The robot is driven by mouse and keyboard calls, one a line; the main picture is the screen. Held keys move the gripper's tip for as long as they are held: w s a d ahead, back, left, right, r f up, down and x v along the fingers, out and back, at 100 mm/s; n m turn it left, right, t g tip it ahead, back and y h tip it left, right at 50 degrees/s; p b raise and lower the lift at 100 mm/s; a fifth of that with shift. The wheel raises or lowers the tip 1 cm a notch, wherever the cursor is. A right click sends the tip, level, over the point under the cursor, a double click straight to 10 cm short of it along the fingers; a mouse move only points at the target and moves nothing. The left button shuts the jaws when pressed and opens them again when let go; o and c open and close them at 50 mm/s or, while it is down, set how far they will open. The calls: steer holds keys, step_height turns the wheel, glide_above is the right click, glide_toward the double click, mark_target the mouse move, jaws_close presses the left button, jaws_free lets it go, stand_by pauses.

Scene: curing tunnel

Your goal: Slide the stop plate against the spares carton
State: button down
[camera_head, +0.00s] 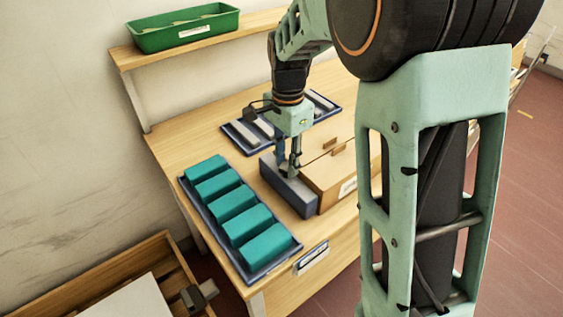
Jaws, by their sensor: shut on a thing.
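The spares carton (327,186) is a tan cardboard box with a white label on its front, standing on the wooden table. The stop plate (291,194) is a blue-grey upright slab along the carton's left side. From this angle I cannot tell whether they touch or a thin gap lies between them. My gripper (289,170) points down at the plate's far part and is shut on it. The fingertips and the plate's far end are partly hidden by the gripper. My arm hides the carton's right side.
A blue tray (247,272) of several teal blocks lies left of the plate. Another blue tray (240,140) with grey bars lies behind my gripper. A green bin (183,36) sits on the shelf (131,57). A wooden crate (105,264) stands at lower left.

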steer(key=c, duration=1.5)
jaws_free()
step_height(320, 180, up, 12)
steer(key=shift+r, duration=0.1)
